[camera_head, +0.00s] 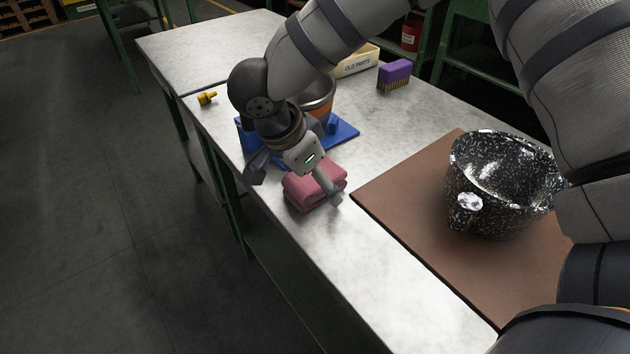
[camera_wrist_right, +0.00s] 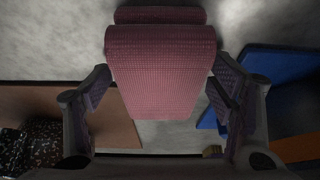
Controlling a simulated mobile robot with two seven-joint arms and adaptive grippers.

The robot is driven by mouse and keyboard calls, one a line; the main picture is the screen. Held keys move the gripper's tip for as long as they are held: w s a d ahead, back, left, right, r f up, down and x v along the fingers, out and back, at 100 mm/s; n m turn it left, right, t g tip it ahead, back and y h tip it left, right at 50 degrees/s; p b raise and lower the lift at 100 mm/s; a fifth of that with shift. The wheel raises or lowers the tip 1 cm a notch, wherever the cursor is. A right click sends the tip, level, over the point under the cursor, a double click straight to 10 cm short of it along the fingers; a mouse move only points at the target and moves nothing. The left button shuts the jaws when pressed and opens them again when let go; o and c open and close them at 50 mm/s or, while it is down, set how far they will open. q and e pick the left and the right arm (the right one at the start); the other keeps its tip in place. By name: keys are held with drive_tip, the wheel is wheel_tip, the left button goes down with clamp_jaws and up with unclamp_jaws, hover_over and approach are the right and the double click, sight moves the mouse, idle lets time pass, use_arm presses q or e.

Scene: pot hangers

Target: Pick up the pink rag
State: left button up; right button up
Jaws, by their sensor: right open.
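The folded pink rag (camera_head: 316,185) lies on the grey metal table, near its front edge. It fills the upper middle of the right wrist view (camera_wrist_right: 160,60). My right gripper (camera_head: 296,183) is over the rag, with its fingers spread to either side. In the right wrist view my right gripper (camera_wrist_right: 160,84) is open, with one finger on each side of the rag. Whether the fingers touch the rag is unclear. My left gripper is not in view.
A blue tray (camera_head: 345,131) with an orange-brown pot (camera_head: 319,97) is behind the rag. A brown board (camera_head: 400,200) holds a black speckled pot (camera_head: 500,190) to the right. A purple brush (camera_head: 394,74) and a yellow item (camera_head: 207,98) stand farther back.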

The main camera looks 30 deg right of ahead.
drive_tip(key=shift+f, duration=0.15)
drive_tip(key=c, duration=1.2)
drive_tip(key=shift+s+f, duration=0.1)
drive_tip(key=r, duration=0.3)
drive_tip(key=s+r, duration=0.1)
drive_tip(key=r, duration=0.1)
drive_tip(key=shift+a+r+p, duration=0.25)
drive_tip(key=shift+r+p, duration=0.1)
drive_tip(key=shift+c, duration=0.2)
drive_tip(key=s+a+r, duration=0.6)
drive_tip(key=s+r, duration=0.2)
drive_tip(key=s, duration=0.3)
drive_tip(key=shift+s, duration=0.15)
